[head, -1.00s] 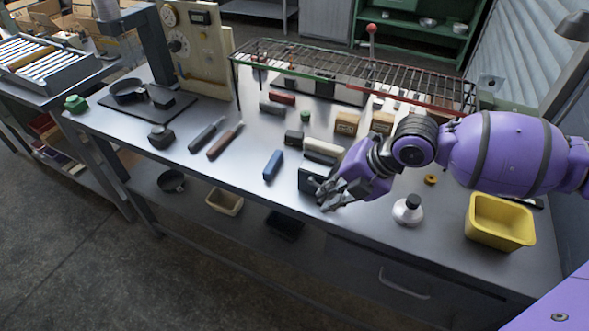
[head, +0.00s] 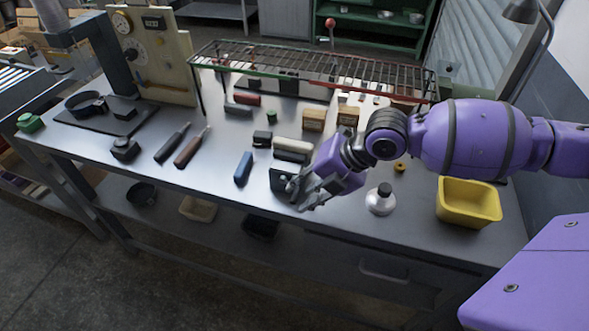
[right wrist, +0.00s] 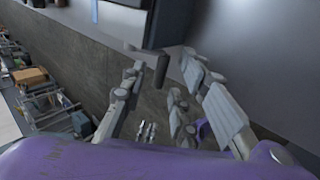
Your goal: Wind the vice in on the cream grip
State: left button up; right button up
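The cream grip (head: 293,145) lies on the bench by the dark vice (head: 281,181) at the front edge. A dark bar lies along its near side. I cannot tell whether the jaws touch the grip. In the right wrist view a grey T-shaped handle (right wrist: 150,62) sticks out from a dark body at the bench edge. My right gripper (head: 305,193) is just right of the vice, at its front. In the wrist view its fingers (right wrist: 165,100) are apart, with the handle beyond and between them, not clearly touched. My left gripper is out of view.
A wire rack (head: 310,68) stands over the back of the bench. A blue block (head: 243,168) and two dark-handled tools (head: 190,149) lie left of the vice.

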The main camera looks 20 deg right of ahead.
jog(key=v, duration=1.1)
jog(key=shift+r, duration=0.2)
jog(key=s+a+f+m, duration=0.45)
jog(key=s+f, duration=0.25)
jog(key=f, duration=0.2)
jog(key=s+a+f+m, duration=0.4)
jog(key=s+f+m, duration=0.15)
jog(key=f, duration=0.45)
jog(key=s+d+f+m+g+h, duration=0.1)
jog(key=s+d+f+m+h, duration=0.2)
jog(key=s+m, duration=0.35)
jog(key=s+d+f+m+g+h, duration=0.1)
jog(key=s+d+f+m+h, duration=0.1)
jog(key=s+d+m, duration=0.4)
jog(key=s+d+f+m+g+h, duration=0.1)
jog(key=s+d+f+m+h, duration=0.15)
jog(key=s+m, duration=0.45)
jog(key=w+a+f+t+y+p, duration=0.1)
jog(key=w+a+f+t+y, duration=0.1)
jog(key=w+a+f+t, duration=0.2)
jog(key=w+f+t, duration=0.3)
jog(key=w+f, duration=0.2)
jog(key=shift+f+n+t, duration=0.3)
jog(key=shift+f+n, duration=0.05)
